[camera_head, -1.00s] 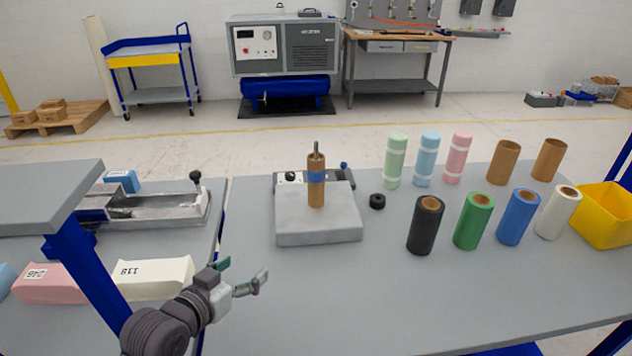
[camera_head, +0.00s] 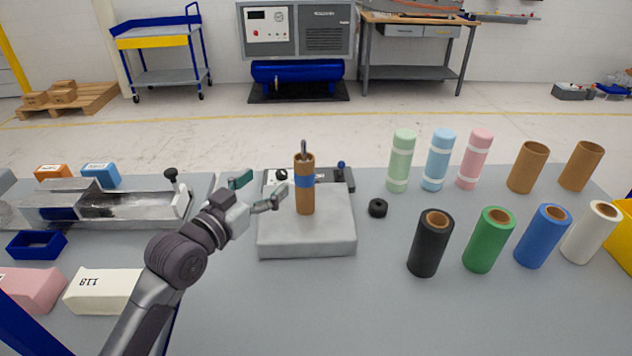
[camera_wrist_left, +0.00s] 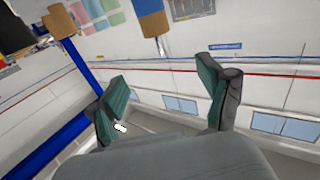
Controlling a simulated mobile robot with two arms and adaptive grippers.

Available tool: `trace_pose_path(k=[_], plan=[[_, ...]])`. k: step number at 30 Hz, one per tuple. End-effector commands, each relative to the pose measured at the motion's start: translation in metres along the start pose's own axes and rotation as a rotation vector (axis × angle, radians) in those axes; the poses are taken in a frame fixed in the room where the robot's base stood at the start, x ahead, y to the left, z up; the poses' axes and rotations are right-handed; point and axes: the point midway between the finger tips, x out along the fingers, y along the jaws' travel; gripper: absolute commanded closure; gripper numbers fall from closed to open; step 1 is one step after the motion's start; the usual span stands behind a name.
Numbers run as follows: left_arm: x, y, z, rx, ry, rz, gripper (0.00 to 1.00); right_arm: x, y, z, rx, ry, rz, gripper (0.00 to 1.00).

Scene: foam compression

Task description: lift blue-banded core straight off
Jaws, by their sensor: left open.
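The blue-banded core (camera_head: 305,195) is a brown tube with a blue band around its middle. It stands upright on the grey block (camera_head: 306,238), with a metal pin sticking out of its top. My left gripper (camera_head: 262,191) is just left of the core, at about band height in the picture, open and empty, its fingers pointing towards the core. Its two green-padded fingers (camera_wrist_left: 168,98) are spread apart in the left wrist view. A brown and blue cylinder (camera_wrist_left: 153,24) shows at the top of that view, beyond the fingers. My right gripper is not in view.
Black (camera_head: 431,245), green (camera_head: 489,242), blue and white rolls stand to the right. Pastel rolls and brown tubes stand behind them. A small black ring (camera_head: 377,208) lies right of the block. A metal fixture (camera_head: 115,208) is at left.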

Motion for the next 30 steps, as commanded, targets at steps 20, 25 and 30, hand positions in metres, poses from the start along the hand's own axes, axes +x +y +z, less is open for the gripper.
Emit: trace_pose_path(k=[20,25,30], plan=[[0.009,0.000,0.070,-0.002,0.001,0.000,0.21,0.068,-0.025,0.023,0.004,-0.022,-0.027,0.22],[0.041,0.000,0.068,-0.003,0.000,0.000,0.21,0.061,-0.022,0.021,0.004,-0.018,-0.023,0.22],[0.072,0.000,0.069,-0.003,-0.001,0.000,0.21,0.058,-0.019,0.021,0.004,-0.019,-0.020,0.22]])
